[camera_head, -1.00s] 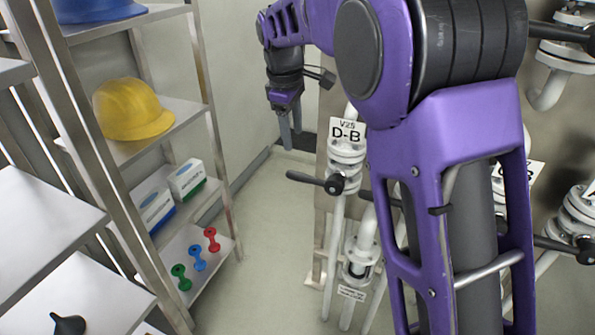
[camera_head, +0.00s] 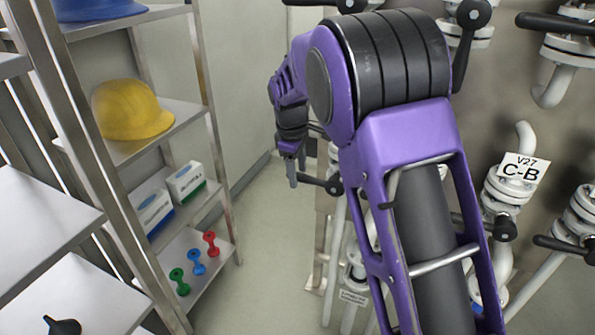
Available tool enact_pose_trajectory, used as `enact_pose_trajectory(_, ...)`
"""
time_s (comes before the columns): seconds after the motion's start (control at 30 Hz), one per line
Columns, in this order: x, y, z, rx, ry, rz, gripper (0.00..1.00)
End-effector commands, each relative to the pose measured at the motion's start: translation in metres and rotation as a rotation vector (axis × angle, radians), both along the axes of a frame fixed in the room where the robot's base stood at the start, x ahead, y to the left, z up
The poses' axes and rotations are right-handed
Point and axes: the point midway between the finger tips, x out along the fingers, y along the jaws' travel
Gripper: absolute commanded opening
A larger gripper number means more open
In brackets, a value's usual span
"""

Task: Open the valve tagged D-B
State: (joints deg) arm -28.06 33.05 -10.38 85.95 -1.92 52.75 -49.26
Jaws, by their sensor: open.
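The D-B valve's black lever (camera_head: 316,181) points left from its dark hub on a white flanged pipe. The lever's left end is just beside my gripper. The D-B tag, on the valve body in the earlier frame, is now hidden behind my purple arm. My gripper (camera_head: 296,171) hangs fingers down at the lever's left end, open, with nothing seen between its fingers. I cannot tell whether it touches the lever or how the fingers sit around it.
A metal shelf (camera_head: 180,115) with a yellow helmet (camera_head: 130,109) and boxes stands left. Floor (camera_head: 270,215) between shelf and pipes is clear.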

Motion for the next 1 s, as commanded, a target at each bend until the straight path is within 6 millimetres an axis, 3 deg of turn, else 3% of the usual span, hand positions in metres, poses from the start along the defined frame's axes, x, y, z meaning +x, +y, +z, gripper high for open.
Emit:
enact_pose_trajectory(0.07,0.0,0.0,0.0001,0.0,0.0,0.0,0.55)
enact_pose_trajectory(0.37,0.0,0.0001,0.0003,0.0,0.0,0.0,0.01)
enact_pose_trajectory(1.0,0.0,0.0002,0.0005,0.0,0.0,0.0,0.0)
